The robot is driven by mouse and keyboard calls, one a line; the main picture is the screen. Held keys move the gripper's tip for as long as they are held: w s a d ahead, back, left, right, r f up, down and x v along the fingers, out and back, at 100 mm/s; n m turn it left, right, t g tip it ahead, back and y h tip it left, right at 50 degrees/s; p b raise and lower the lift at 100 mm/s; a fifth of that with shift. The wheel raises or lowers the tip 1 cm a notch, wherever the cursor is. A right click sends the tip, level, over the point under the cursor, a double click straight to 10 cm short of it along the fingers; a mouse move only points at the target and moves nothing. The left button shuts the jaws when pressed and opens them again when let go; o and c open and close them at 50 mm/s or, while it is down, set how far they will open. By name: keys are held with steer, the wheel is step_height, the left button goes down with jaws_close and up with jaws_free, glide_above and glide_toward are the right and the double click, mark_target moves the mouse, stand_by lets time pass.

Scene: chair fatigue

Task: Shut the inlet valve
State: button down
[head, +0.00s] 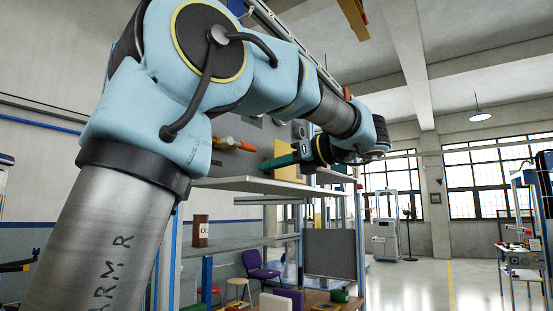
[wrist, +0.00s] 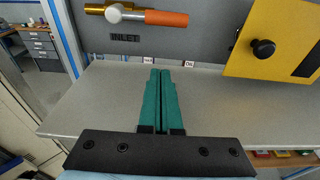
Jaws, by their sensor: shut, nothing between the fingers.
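The inlet valve shows in the wrist view at the top, on a grey upright panel. It has a brass body (wrist: 96,9), a round whitish hub (wrist: 114,13) and an orange handle (wrist: 166,18) pointing right, roughly in line with the body. A dark INLET label (wrist: 125,38) sits below it. In the head view the orange handle (head: 246,146) shows left of my gripper. My gripper (wrist: 160,72) has green fingers closed together with nothing between them. It is over the grey shelf, below the handle in the wrist picture and apart from it.
A yellow panel (wrist: 245,58) with a black knob (wrist: 263,49) stands right of the valve. Small white labels (wrist: 189,63) line the shelf's back edge. The grey shelf (wrist: 95,100) is clear around my fingers.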

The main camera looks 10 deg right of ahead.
mark_target(243, 146)
steer(key=p+x, duration=0.1)
steer(key=x, duration=0.4)
steer(key=shift+w+a+r, duration=0.1)
steer(key=shift+w+a, duration=0.1)
steer(key=shift+a, duration=0.05)
step_height(243, 146, up, 3)
steer(key=p, duration=0.2)
steer(key=shift+d+r+p, duration=0.15)
steer(key=shift+p, duration=0.25)
steer(key=shift+s+r, duration=0.1)
steer(key=shift+r, duration=0.05)
